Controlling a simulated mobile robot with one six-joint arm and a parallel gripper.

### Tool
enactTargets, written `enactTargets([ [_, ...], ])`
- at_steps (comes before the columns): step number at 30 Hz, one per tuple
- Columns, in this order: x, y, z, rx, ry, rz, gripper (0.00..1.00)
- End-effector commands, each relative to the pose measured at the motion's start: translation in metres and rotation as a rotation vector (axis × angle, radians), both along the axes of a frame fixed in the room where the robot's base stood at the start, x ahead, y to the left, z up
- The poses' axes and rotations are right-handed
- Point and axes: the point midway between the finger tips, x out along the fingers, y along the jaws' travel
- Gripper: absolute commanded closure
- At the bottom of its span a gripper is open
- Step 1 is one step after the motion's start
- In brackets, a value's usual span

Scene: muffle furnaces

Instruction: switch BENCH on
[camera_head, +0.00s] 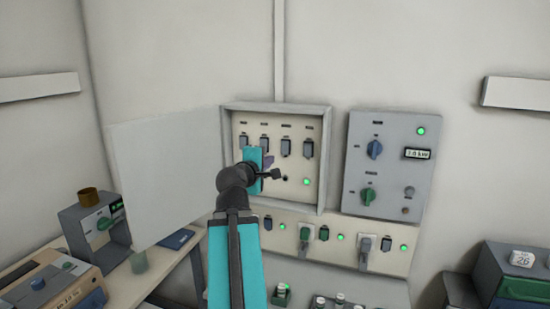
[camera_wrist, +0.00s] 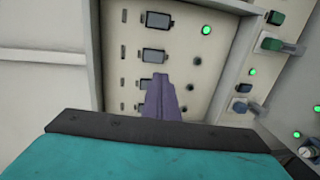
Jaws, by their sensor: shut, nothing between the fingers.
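The open wall cabinet (camera_head: 325,120) holds a row of dark switches with small labels too blurred to read, so I cannot tell which is BENCH. The rightmost switch (camera_head: 308,149) has a lit green lamp (camera_head: 306,182) below it; this switch is topmost in the wrist view (camera_wrist: 160,19). The lamp (camera_head: 285,178) of the switch to its left is dark. My gripper (camera_head: 268,160) is shut and empty, just below the second switch from the left (camera_head: 264,143). In the wrist view the purple fingertips (camera_wrist: 161,80) overlap that switch (camera_wrist: 148,84); contact is unclear.
The cabinet door (camera_head: 165,175) stands open to the left. A grey panel (camera_head: 390,160) with knobs and a display is on the right. A socket strip (camera_head: 340,235) with plugs runs below. A workbench (camera_head: 150,285) with instruments is at left.

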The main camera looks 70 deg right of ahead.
Motion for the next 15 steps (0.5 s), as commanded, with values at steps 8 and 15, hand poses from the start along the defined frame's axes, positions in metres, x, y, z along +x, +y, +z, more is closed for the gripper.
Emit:
enactTargets([
  [8, -0.002, -0.017, -0.004, -0.009, 0.000, 0.007, 1.00],
  [15, 0.000, -0.046, -0.008, -0.008, -0.001, 0.005, 1.00],
])
